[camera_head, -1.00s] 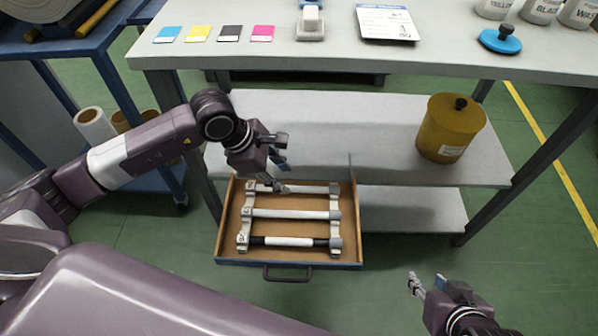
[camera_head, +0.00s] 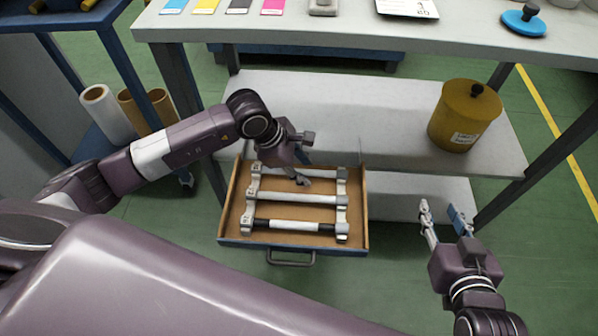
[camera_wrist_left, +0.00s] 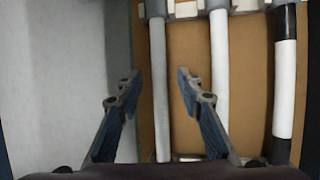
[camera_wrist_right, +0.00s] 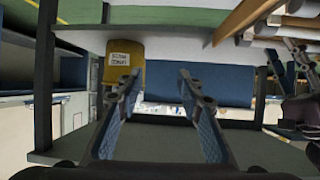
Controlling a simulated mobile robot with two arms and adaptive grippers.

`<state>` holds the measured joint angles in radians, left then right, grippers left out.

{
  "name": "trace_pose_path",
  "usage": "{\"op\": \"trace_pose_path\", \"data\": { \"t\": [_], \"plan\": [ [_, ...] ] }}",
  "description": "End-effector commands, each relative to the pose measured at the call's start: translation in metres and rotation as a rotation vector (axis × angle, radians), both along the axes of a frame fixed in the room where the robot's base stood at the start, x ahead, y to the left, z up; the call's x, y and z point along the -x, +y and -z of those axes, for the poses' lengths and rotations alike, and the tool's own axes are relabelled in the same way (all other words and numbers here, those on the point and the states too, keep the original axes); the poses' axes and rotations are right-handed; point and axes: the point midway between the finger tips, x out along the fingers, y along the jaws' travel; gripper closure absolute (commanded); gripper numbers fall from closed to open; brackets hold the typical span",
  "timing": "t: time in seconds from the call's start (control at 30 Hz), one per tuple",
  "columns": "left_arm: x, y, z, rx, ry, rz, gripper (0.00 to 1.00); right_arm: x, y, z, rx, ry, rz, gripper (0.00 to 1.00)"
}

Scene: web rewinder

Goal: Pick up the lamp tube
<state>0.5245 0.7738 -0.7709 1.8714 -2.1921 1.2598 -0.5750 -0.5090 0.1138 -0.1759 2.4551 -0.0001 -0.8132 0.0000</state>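An open drawer (camera_head: 230,217) holds three tubes lying side by side across two light racks. The back tube (camera_wrist_left: 159,90) is plain grey, the middle tube (camera_head: 297,198) is white, and the front tube (camera_head: 295,225) is white with black ends. Which is the lamp tube I cannot tell for certain. My left gripper (camera_head: 303,178) hangs over the drawer's back part, partly hiding the grey tube. In the left wrist view its fingers (camera_wrist_left: 160,84) are apart, with the grey tube between them in line of sight. My right gripper (camera_head: 441,210) is open and empty, right of the drawer.
The workbench (camera_head: 280,33) stands behind the drawer, with colour cards and a blue disc on top. Its lower shelf (camera_head: 340,110) carries a yellow canister (camera_head: 464,118) at the right. Rolls (camera_head: 107,112) stand on a blue rack at the left.

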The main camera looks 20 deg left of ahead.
Motion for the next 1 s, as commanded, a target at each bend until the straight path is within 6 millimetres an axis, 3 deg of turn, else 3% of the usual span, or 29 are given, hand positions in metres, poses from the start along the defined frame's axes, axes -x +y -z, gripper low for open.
{"op": "trace_pose_path", "data": {
  "t": [0.2,0.5,0.87,1.0],
  "plan": [
    [0.0,0.0,0.0,0.0,0.0,0.0,0.67,0.0,0.0,-0.001,0.0,-0.002,0.0,0.66],
    [0.0,0.0,0.0,0.0,0.0,0.0,1.0,0.0,0.0,0.0,0.0,-0.001,0.0,0.66],
    [0.0,0.0,-0.004,0.0,-0.001,0.0,1.0,0.001,0.0,0.0,0.001,0.006,0.0,0.66],
    [-0.001,0.0,-0.018,0.0,-0.003,-0.001,1.0,0.012,-0.006,0.015,0.022,0.087,0.007,0.66]
  ]
}}
